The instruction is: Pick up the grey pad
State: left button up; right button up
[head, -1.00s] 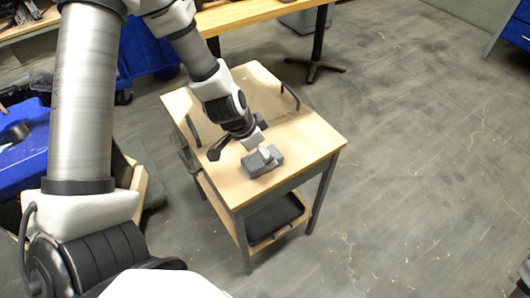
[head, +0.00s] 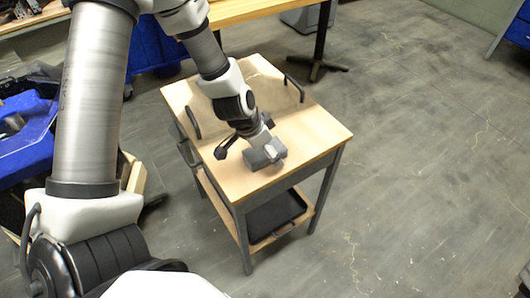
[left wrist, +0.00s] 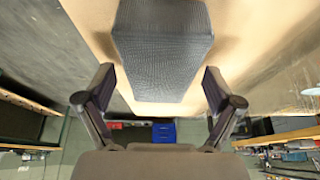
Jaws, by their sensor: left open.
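The grey pad (head: 254,161) is a dark grey block lying on the wooden top of the small cart (head: 310,128). In the left wrist view the pad (left wrist: 162,50) shows a textured face, with its near end between the fingertips. My left gripper (head: 245,139) is low over the cart top at the pad and partly hides it in the head view. Its fingers in the left wrist view (left wrist: 158,72) are spread wide, one on each side of the pad, with a gap on both sides. My right gripper is not in view.
The cart has two dark upright handles, at the left (head: 193,122) and the back right (head: 294,86). A black tray (head: 275,215) sits on its lower shelf. A wooden table (head: 265,10) stands behind and blue bins (head: 25,140) are at the left.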

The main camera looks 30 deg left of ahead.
pick_arm(q)
jog(key=c, duration=1.2)
jog(key=shift+c, duration=0.2)
